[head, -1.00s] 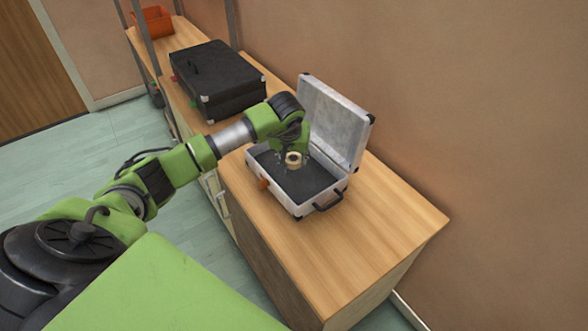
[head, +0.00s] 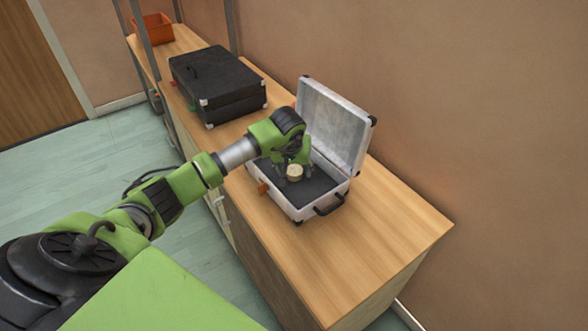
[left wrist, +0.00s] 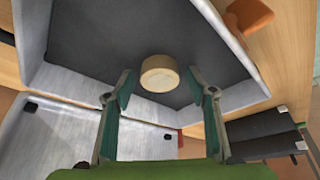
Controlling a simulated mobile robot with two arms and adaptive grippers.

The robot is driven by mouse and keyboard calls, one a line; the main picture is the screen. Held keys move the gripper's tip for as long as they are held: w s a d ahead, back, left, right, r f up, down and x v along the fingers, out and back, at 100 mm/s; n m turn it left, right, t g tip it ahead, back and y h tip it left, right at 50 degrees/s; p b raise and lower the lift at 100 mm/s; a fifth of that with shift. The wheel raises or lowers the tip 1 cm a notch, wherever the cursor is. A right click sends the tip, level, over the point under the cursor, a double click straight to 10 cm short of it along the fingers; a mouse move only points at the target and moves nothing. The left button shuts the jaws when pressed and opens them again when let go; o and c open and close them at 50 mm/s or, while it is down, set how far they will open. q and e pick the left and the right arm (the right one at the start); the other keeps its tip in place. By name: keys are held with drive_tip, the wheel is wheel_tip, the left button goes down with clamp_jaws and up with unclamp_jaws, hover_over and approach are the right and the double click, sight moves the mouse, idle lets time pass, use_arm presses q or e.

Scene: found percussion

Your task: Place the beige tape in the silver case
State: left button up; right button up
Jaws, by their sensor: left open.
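The beige tape (head: 294,172) is a small round roll inside the open silver case (head: 304,211). In the left wrist view the tape (left wrist: 160,73) shows against the dark lining of the case (left wrist: 40,88), just beyond and between my fingertips. My left gripper (head: 295,172) is over the case with its fingers spread, and it also shows open in the left wrist view (left wrist: 163,88). The fingers are apart from the tape on both sides. I cannot tell whether the tape is resting fully on the lining. My right gripper is not in view.
The silver case's lid (head: 334,125) stands open at the back, close beside my gripper. A closed black case (head: 217,80) lies farther left on the wooden counter (head: 385,235). An orange bin (head: 153,28) is at the far end. The counter's right part is bare.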

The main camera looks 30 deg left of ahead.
use_arm(q)
drive_tip(key=shift+r, duration=0.5)
drive_tip(key=v, duration=1.1)
drive_tip(key=shift+s, duration=0.25)
drive_tip(key=shift+d+r, duration=0.1)
